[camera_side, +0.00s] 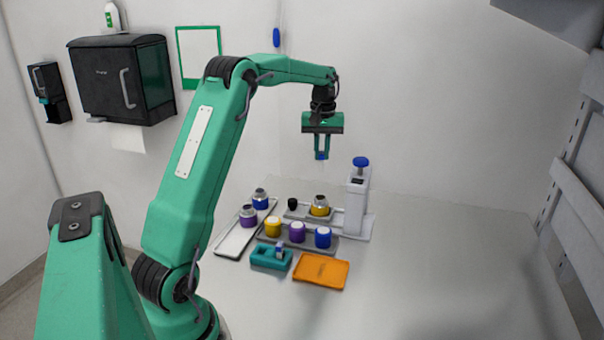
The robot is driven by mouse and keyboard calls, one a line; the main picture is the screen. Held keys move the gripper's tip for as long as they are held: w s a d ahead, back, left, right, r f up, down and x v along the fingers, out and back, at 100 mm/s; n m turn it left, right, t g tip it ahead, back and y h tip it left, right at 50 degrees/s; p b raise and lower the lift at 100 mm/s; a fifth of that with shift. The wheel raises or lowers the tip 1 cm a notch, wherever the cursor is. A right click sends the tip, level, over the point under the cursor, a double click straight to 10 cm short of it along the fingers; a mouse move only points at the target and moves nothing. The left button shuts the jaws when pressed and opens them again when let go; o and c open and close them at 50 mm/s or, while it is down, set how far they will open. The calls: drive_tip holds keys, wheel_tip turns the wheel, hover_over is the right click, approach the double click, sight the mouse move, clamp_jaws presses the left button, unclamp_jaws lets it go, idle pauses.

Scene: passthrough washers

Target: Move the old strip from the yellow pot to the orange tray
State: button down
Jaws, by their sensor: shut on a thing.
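My gripper (322,152) hangs high above the table, pointing down, near the back wall. It is shut on a small blue thing (321,156) at its fingertips, too small to identify for sure as the strip. A yellow pot with a metal top (319,211) stands on a small grey tray at the back, below my gripper. A second yellow pot with a pale top (273,229) stands in the front grey rack. The orange tray (321,271) lies flat at the front, and nothing is visible on it.
A black cap (292,204) is beside the back yellow pot. A white stand with a blue knob (361,162) rises to the right. Purple and blue pots, a white tray (236,237) and a teal dispenser (270,257) are nearby. The table's right side is clear.

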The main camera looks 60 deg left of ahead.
sight(323, 153)
drive_tip(key=shift+r, duration=1.4)
drive_tip(key=shift+r, duration=2.4)
drive_tip(key=shift+d+r, duration=0.2)
drive_tip(key=shift+d, duration=0.05)
drive_tip(key=s+d+r+m, duration=0.1)
drive_tip(key=s+d, duration=0.1)
drive_tip(key=d, duration=0.7)
drive_tip(key=s+d+r, duration=0.1)
drive_tip(key=s+d, duration=0.1)
drive_tip(key=d, duration=0.7)
drive_tip(key=s+d+f+m, duration=0.2)
drive_tip(key=s+d, duration=0.8)
drive_tip(key=d, duration=0.2)
wheel_tip(323, 153, down, 13)
drive_tip(key=shift+s+d, duration=0.2)
drive_tip(key=shift+d, duration=0.05)
